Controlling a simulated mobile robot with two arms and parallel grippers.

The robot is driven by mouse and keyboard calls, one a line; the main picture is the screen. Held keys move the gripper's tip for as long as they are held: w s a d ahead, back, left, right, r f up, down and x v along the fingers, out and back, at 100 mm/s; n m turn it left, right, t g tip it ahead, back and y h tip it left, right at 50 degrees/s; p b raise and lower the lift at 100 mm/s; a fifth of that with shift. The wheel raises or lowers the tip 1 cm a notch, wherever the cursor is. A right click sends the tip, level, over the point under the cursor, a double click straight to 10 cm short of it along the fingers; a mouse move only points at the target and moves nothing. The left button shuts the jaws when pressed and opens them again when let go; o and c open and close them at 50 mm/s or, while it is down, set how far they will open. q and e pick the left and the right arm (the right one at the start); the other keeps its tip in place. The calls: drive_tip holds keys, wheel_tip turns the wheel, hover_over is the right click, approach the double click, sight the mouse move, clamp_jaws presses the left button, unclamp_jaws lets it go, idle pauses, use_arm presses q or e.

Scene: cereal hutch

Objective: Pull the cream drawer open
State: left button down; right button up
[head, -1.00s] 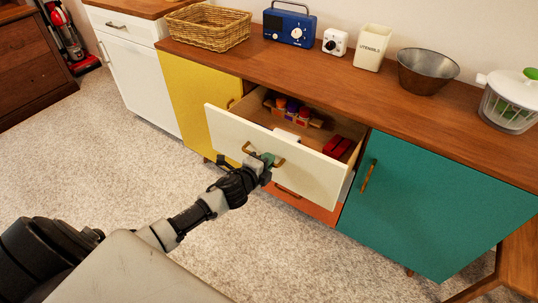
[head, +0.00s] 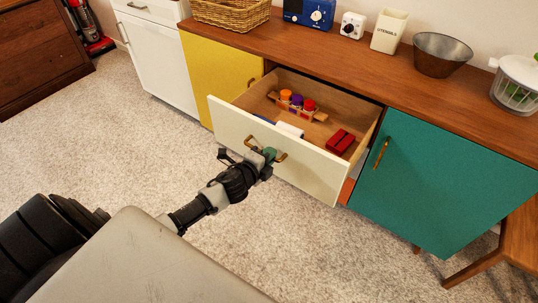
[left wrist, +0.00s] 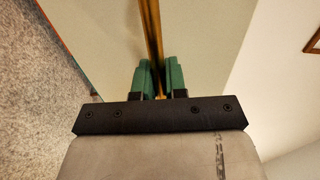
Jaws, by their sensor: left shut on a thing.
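The cream drawer (head: 305,162) stands well out of the wooden hutch in the head view, its inside showing. Its brass handle (head: 281,157) is on the front face. My left gripper (head: 268,156) is shut on this handle. In the left wrist view the green fingertips (left wrist: 159,77) close on either side of the brass handle bar (left wrist: 152,35), with the cream front (left wrist: 97,35) behind. My right gripper is not in view.
In the drawer lie a rack of colourful-capped jars (head: 297,103), a red item (head: 340,142) and a white item (head: 289,130). A yellow door (head: 215,77) and a teal door (head: 435,185) flank it. Carpet (head: 120,150) is clear in front. A basket, radio and containers stand on top.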

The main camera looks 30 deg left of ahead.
use_arm(q)
drive_tip(key=c, duration=1.2)
unclamp_jaws()
drive_tip(key=v, duration=1)
drive_tip(key=shift+s+a+p, duration=0.15)
drive_tip(key=shift+s+p, duration=0.15)
drive_tip(key=shift+s, duration=0.05)
